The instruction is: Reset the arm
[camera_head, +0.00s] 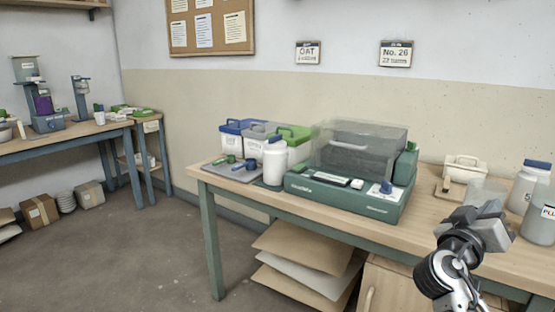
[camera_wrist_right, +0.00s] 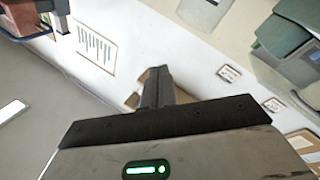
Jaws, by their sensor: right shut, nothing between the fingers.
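My right gripper (camera_head: 490,210) is raised in front of the right part of the workbench (camera_head: 430,208) in the head view. Its fingers are shut with nothing between them. In the right wrist view the closed fingers (camera_wrist_right: 157,88) point up the picture, over a tilted, partly blurred view of the room. It appears apart from the bench and the things on it. My left gripper is not in view.
A green machine with a clear lid (camera_head: 360,145) stands mid-bench. Blue, grey and green-lidded buckets (camera_head: 242,140) and a white bottle (camera_head: 274,162) stand left of it. Jars (camera_head: 528,185) stand behind my right gripper.

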